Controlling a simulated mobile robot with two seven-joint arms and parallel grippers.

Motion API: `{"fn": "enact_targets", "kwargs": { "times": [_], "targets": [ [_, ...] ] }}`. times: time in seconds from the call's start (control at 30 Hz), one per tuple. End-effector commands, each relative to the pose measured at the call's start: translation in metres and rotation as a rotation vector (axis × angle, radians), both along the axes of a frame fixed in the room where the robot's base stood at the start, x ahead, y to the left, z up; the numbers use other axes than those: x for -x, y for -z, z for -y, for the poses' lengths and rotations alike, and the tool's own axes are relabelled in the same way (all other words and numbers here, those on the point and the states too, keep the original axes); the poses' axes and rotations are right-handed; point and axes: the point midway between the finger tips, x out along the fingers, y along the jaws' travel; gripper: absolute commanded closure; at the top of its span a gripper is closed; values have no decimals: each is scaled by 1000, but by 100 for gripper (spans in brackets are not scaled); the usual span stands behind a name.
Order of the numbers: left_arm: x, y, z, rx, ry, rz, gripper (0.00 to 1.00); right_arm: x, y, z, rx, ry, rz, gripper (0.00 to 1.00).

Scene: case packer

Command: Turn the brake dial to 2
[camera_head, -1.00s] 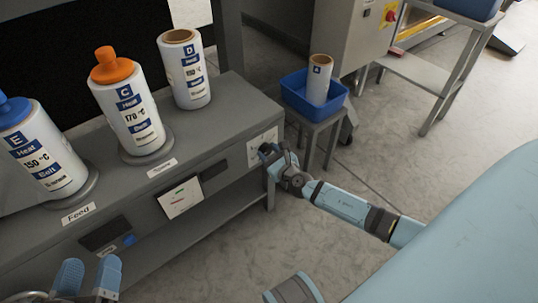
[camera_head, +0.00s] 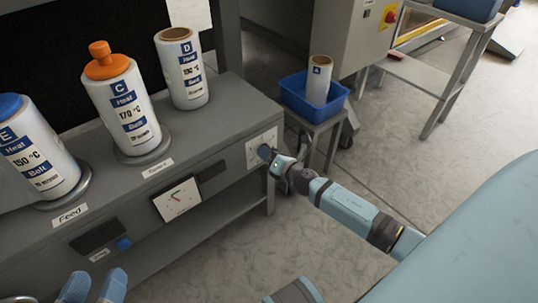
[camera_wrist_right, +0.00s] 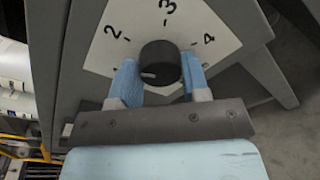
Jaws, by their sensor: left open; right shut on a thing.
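The brake dial (camera_wrist_right: 160,62) is a round black knob on a white plate (camera_wrist_right: 110,60) marked 2, 3 and 4. A short white mark on the knob's face points left and slightly down, below the 2. My right gripper (camera_wrist_right: 160,80) is shut on the knob, one blue finger on either side. In the head view, my right gripper (camera_head: 271,156) reaches the white plate (camera_head: 255,146) at the right end of the grey machine's front. My left gripper (camera_head: 94,287) is open and empty at the bottom left, partly cut off.
Spools stand on the machine top: E (camera_head: 36,150), C (camera_head: 122,105) with an orange cap, and D (camera_head: 184,70). A gauge panel (camera_head: 176,200) is on its front. A blue bin (camera_head: 300,98) with a spool sits on a stool at right. Open floor lies in front.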

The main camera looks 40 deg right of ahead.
Motion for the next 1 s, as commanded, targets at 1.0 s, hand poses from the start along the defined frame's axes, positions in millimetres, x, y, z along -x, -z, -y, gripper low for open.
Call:
{"fn": "enact_targets", "kwargs": {
  "times": [1.0],
  "targets": [
    [2,0,0,5,-4,-2,38,1,2,1,-381,0,-31,81]
  ]
}}
